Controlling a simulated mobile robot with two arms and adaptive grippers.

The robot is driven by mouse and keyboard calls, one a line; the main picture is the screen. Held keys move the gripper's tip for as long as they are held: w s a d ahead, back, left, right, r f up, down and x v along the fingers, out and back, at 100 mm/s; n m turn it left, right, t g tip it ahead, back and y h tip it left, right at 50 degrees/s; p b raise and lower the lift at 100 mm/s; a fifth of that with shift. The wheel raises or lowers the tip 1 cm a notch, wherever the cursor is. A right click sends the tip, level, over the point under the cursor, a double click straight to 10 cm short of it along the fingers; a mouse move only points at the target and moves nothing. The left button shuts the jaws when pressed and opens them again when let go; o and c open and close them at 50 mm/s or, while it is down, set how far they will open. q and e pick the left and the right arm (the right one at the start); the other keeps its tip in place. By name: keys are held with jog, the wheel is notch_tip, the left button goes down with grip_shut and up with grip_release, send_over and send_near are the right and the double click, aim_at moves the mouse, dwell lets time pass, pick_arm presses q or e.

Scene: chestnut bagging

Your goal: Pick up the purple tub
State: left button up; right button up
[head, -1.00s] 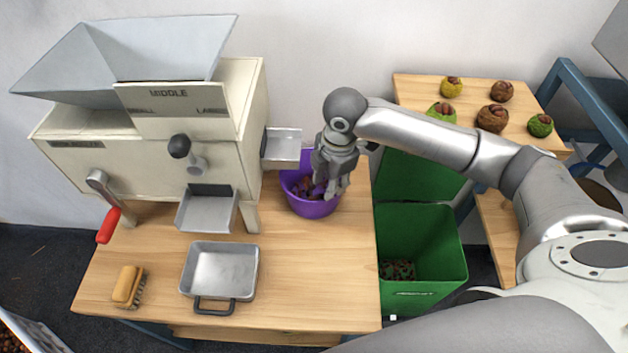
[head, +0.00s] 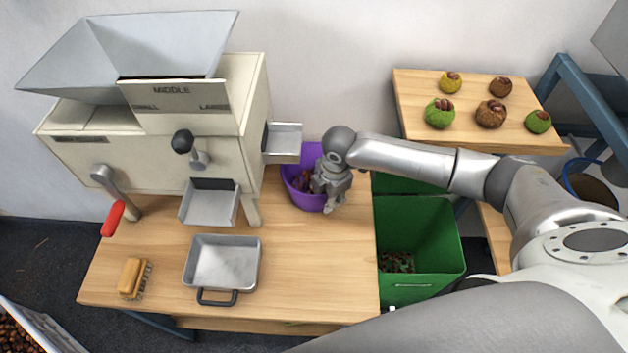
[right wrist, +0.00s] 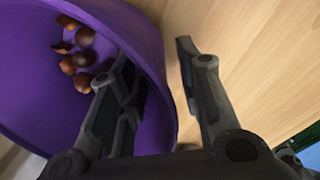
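The purple tub (head: 297,190) stands on the wooden table below the machine's right-hand chute. It holds several brown chestnuts, which also show inside the tub in the right wrist view (right wrist: 22,75). My right gripper (head: 333,203) is down at the tub's right front rim. In the right wrist view, my right gripper (right wrist: 155,58) is open, with one finger inside the tub and the other outside over the table. The tub wall lies between the fingers, with a visible gap to the outer finger. My left gripper is not in view.
The cream sorting machine (head: 150,165) stands left of the tub, its side chute (head: 284,140) close above. A metal pan (head: 222,265) and a brush (head: 133,277) lie in front. A green bin (head: 440,240) stands right of the table. The table's right front is clear.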

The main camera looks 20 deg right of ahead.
grip_shut()
jog(key=shift+r, duration=0.15)
dwell(0.4)
